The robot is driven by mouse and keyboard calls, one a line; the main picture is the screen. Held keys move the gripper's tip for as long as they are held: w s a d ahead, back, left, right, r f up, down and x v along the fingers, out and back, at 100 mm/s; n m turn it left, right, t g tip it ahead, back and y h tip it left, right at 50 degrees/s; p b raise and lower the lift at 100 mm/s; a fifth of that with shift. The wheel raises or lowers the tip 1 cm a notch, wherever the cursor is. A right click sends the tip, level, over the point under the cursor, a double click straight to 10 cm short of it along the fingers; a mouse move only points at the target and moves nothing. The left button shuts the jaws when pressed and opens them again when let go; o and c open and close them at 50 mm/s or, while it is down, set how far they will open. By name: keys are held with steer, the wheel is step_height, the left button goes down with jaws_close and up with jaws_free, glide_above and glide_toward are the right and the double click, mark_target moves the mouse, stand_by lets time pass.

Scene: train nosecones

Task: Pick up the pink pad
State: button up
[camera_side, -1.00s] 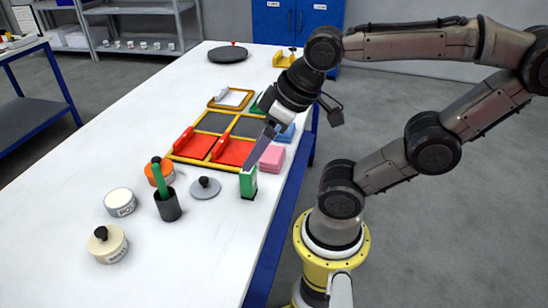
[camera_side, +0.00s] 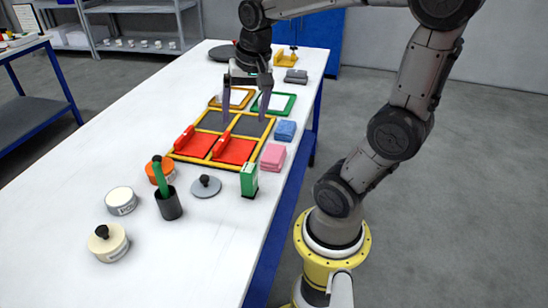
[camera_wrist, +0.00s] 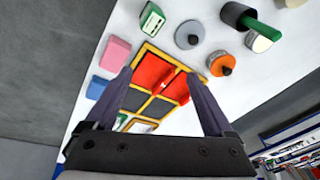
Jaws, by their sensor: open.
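The pink pad (camera_side: 272,157) lies on the white table near its right edge, between the blue pad and the green-and-white box. It also shows in the wrist view (camera_wrist: 115,54) at the upper left, beyond and outside the fingers. My gripper (camera_side: 243,118) is open and empty, with its fingers pointing down above the rear part of the yellow-framed tray. It is behind and left of the pink pad in the side view, apart from it. In the wrist view the two fingers (camera_wrist: 161,82) are spread wide with nothing between them held.
The yellow-framed tray (camera_side: 198,162) has red and dark panels with red handles. The blue pad (camera_side: 286,130) and green-and-white box (camera_side: 249,180) flank the pink pad. A green frame (camera_side: 292,103), grey disc (camera_side: 206,187), dark cup (camera_side: 168,205) and round tins stand around. The table's left side is clear.

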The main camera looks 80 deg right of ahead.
steer(key=d+f+m+g, duration=0.2)
steer(key=d+f+m, duration=0.15)
steer(key=d, duration=0.35)
steer(key=m+y, duration=0.1)
steer(key=m, duration=0.2)
glide_toward(274, 152)
steer(key=shift+n+g, duration=0.25)
steer(key=shift+g, duration=0.05)
step_height(274, 152, down, 5)
steer(key=shift+r, duration=0.1)
steer(key=shift+w+f, duration=0.2)
steer(key=shift+f, duration=2.55)
steer(key=c, duration=1.1)
steer(key=shift+c, duration=0.2)
steer(key=shift+r, duration=0.1)
